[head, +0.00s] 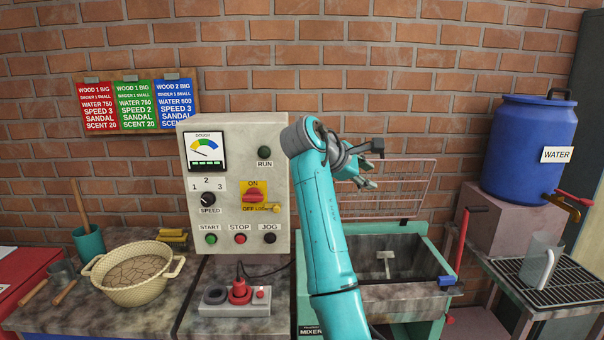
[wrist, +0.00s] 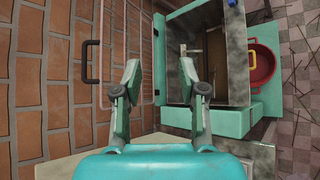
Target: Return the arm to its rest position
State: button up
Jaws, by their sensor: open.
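My teal arm rises in the middle of the head view, bent at the top. My gripper (head: 368,182) is at its end, pointing right, above the back of the mixer. In the wrist view my gripper (wrist: 160,75) has its two fingers spread apart with nothing between them. The mixer trough (head: 400,268) is below and to the right of the arm, and its inside shows in the wrist view (wrist: 218,60). The wire lid (head: 400,185) of the mixer stands raised against the brick wall, close to my gripper; I cannot tell whether they touch.
A control panel (head: 236,215) stands left of my arm. A woven basket (head: 135,290) sits on the left counter. A blue water barrel (head: 530,140) and a clear jug (head: 540,262) are at the right. A red pot (wrist: 262,65) shows beside the mixer.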

jog(key=s+d+f+t+y, duration=0.1)
jog(key=s+f, duration=0.1)
jog(key=f, duration=1.3)
jog(key=s+d+f+t+y, duration=0.1)
jog(key=f+t, duration=0.1)
jog(key=f, duration=1.2)
jog(key=s+d+f+m+t+y, duration=0.15)
jog(key=s+f+y, duration=0.25)
jog(key=s+f, duration=1.55)
jog(key=s+f+m+t+y, duration=0.1)
jog(key=s+f+m, duration=0.15)
jog(key=s, duration=1.05)
jog(key=s+f+m+y, duration=0.2)
jog(key=s+m, duration=0.1)
jog(key=s, duration=1)
jog(key=s+r+m+t, duration=0.1)
jog(key=s+r+m, duration=0.3)
jog(key=s+r, duration=0.3)
jog(key=s+r+m+t, duration=0.1)
jog(key=s+r+m, duration=0.2)
jog(key=s+r, duration=0.5)
jog(key=s, duration=0.4)
jog(key=shift+s+a+m, duration=0.25)
jog(key=shift+s+m, duration=0.1)
jog(key=shift+m, duration=0.05)
jog(key=shift+o, duration=0.3)
jog(key=shift+r, duration=0.1)
